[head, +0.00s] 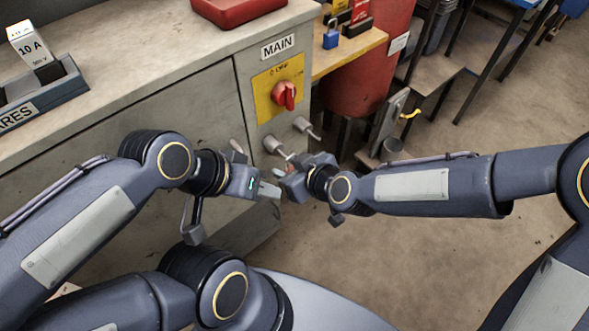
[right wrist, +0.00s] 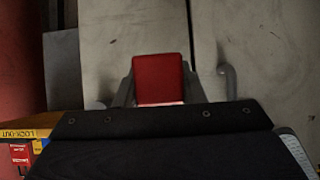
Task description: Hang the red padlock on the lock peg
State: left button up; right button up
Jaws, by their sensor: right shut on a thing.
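The red padlock (right wrist: 160,80) is held between the two fingers of my right gripper (right wrist: 158,92) in the right wrist view, its red body facing the camera. In the head view my right gripper (head: 284,178) is just below and in front of the pegs, and the padlock is mostly hidden there. Two pale pegs stick out of the cabinet below the red switch: a left peg (head: 272,145) and a right peg (head: 303,124). The padlock's shackle is not clearly visible. My left gripper (head: 268,190) is close beside the right one; its finger gap is unclear.
The grey cabinet carries a yellow plate with a red rotary switch (head: 284,95) under a MAIN label. A fuse tray (head: 45,100) and a red case (head: 235,10) are on top. A blue padlock (head: 331,38) stands on a wooden shelf behind.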

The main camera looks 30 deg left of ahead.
jog(key=shift+w+a, duration=0.2)
jog(key=shift+a, duration=0.35)
jog(key=shift+b+x, duration=0.35)
jog(key=shift+x, duration=0.55)
jog(key=shift+r, duration=0.1)
jog(key=o, duration=1.1)
jog(key=shift+v, duration=3.9)
jog(key=shift+d, duration=0.1)
